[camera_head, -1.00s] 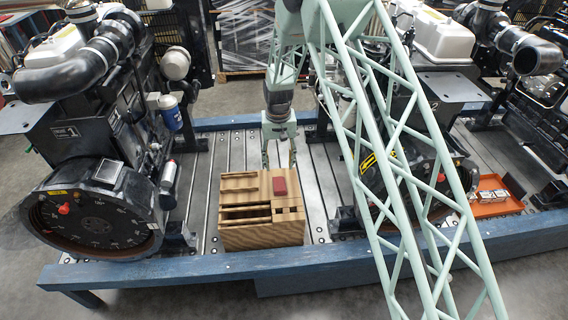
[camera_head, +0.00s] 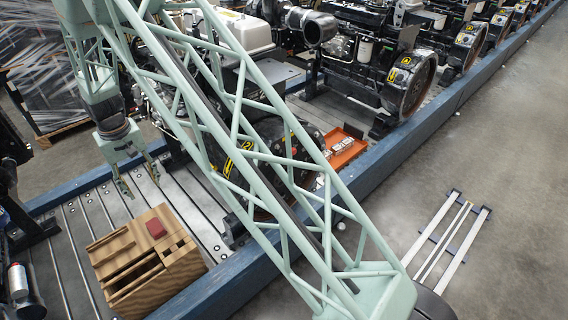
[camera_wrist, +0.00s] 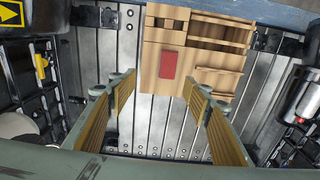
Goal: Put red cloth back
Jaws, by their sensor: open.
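The red cloth (camera_head: 155,228) is a small folded red block lying flat on top of the wooden organizer box (camera_head: 181,255). In the wrist view the cloth (camera_wrist: 168,65) lies on a plain wooden part of the box, beside the open slots. My gripper (camera_head: 139,188) hangs above the slatted metal bed, behind the box and apart from it. In the wrist view my gripper (camera_wrist: 160,92) shows two widely spread fingers with nothing between them. The cloth lies beyond the fingertips.
An orange tray (camera_head: 345,150) with small boxes stands on the bed to the right. Engines flank the wooden box. A blue beam (camera_head: 215,283) edges the bed. A white-railed frame (camera_head: 450,240) lies on the floor at right.

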